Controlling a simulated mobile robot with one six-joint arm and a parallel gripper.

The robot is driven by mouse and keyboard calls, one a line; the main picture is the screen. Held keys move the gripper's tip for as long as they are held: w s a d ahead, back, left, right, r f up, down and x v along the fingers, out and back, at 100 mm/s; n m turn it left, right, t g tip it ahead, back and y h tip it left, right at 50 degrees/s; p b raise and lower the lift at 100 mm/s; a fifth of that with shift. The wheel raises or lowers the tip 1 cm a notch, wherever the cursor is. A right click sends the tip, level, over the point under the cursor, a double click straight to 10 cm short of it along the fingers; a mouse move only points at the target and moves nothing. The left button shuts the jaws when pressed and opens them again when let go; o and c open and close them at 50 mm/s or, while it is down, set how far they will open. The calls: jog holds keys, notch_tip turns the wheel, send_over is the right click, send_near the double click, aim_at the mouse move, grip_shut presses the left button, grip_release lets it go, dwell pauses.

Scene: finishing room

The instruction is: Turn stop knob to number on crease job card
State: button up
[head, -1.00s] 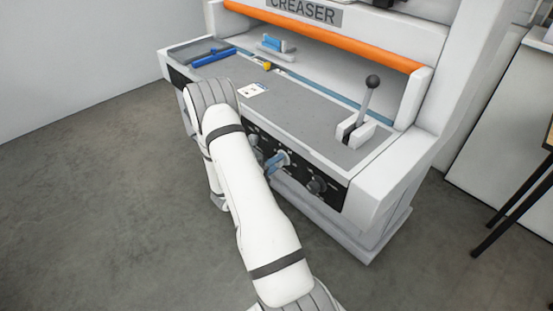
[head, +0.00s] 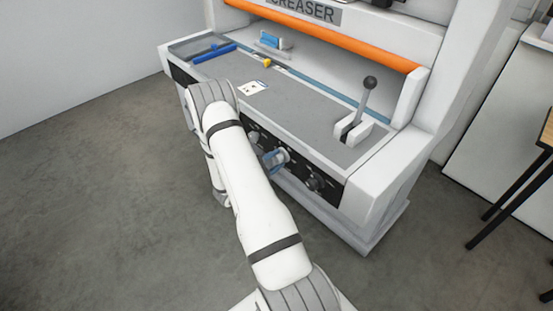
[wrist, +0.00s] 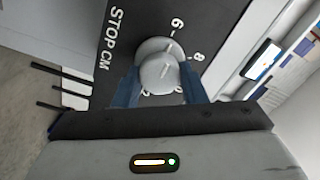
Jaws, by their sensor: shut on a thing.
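The stop knob (wrist: 158,70) is a round light-grey knob on a black panel marked "STOP CM". A 6 and an 8 show beside it; the lower numerals are partly hidden by the jaws. A pale line shows on its face, but I cannot tell surely which number it meets. My gripper (wrist: 160,78) is shut on the knob, one blue finger on each side. In the head view my gripper (head: 273,159) is at the creaser's front panel. The crease job card (head: 253,88), white with small unreadable print, lies on the creaser's grey bed (head: 305,112).
A black-balled lever (head: 366,98) stands at the bed's right. A blue tool (head: 213,54) lies at the left, and an orange bar (head: 330,42) crosses above. The floor in front is clear.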

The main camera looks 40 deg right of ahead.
jog(key=shift+a+f, duration=0.1)
jog(key=shift+f, duration=0.05)
dwell(0.3)
jog(key=o, duration=1)
jog(key=a, duration=0.2)
jog(key=a+b, duration=0.1)
jog(key=a, duration=0.4)
jog(key=shift+s+a, duration=0.3)
jog(key=shift+a, duration=0.1)
jog(key=shift+r, duration=0.2)
